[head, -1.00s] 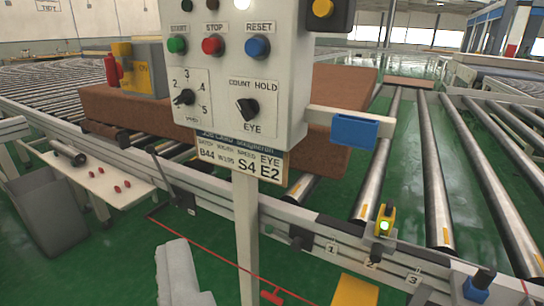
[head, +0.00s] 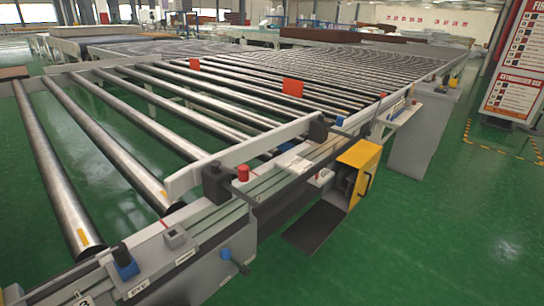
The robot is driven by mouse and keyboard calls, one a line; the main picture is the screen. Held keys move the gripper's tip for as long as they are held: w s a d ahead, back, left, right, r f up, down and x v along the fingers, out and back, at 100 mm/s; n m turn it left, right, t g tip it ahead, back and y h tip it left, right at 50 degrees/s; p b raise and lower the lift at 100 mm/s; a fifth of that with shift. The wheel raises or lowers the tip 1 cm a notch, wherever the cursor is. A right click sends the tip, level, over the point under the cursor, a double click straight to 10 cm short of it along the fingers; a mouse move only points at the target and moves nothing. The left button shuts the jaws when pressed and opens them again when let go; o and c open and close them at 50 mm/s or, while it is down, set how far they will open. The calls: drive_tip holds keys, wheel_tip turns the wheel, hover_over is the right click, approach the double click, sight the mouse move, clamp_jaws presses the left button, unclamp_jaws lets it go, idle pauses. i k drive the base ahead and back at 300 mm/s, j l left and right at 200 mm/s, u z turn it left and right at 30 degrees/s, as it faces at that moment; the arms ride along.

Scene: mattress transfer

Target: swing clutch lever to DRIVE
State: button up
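No lever marked DRIVE can be read in the head view, so I cannot tell which part is the clutch lever. A red knob (head: 243,173) stands on top of the rail, beside a dark upright block (head: 213,182). A blue part (head: 124,256) sits at the near end, near a label reading EYE (head: 138,289). My gripper is not in view.
A yellow box (head: 359,168) is fixed to the conveyor's side, with a dark flat plate (head: 315,226) low beside it. A grey cabinet (head: 420,135) stands farther along. Green floor (head: 430,240) is open at right.

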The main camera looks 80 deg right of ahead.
sight(226, 254)
drive_tip(key=k+z, duration=0.15)
drive_tip(key=z, duration=0.35)
drive_tip(key=k+z, duration=0.2)
drive_tip(key=z, duration=0.3)
drive_tip(key=k+z, duration=0.15)
drive_tip(key=z, duration=0.35)
